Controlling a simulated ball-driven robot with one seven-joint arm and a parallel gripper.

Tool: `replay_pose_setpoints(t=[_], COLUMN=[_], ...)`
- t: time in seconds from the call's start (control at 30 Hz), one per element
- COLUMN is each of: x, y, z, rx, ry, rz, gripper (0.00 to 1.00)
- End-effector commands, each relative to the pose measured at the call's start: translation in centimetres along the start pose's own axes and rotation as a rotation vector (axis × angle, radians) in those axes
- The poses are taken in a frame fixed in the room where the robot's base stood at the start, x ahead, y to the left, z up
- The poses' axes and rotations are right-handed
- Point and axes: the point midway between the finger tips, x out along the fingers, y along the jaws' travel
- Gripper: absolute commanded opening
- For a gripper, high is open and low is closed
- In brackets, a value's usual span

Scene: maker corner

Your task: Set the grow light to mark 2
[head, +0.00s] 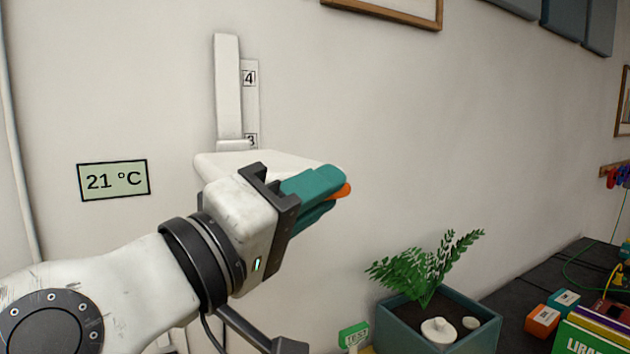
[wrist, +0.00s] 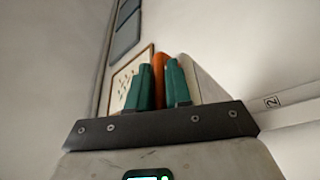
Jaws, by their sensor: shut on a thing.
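The grow light's white lamp head (head: 222,165) stands out from the wall on an upright white rail (head: 228,85). Beside the rail a scale strip (head: 250,105) shows marks 4 and 3, and the lamp head is just below mark 3. My gripper (head: 320,190) has teal fingers shut on the orange handle (head: 342,191). The handle also shows between the fingers in the wrist view (wrist: 161,70). My arm and the lamp hide the lower scale in the head view.
A teal planter (head: 400,330) with a fern (head: 428,270) and pale stones stands below right. A green tag (head: 354,337) is beside it. Orange and teal boxes (head: 543,320) sit on the dark bench. A temperature display (head: 113,180) hangs left. The wall right of my gripper is clear.

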Motion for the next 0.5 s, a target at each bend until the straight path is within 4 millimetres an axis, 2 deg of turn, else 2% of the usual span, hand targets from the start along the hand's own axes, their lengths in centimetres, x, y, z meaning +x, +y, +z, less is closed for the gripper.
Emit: replay_pose_setpoints(t=[0.03, 0.2, 0.33, 0.5], x=[-0.4, -1.2, -1.7, -1.9], y=[-1.9, -5.1, -6.9, -7.7], z=[1.1, 3.0, 4.1, 4.6], rx=[-0.005, -0.004, -0.003, -0.002], ry=[0.001, 0.0, 0.001, 0.0], rz=[0.0, 0.0, -0.001, -0.001], gripper=[0.0, 0.0, 0.0, 0.0])
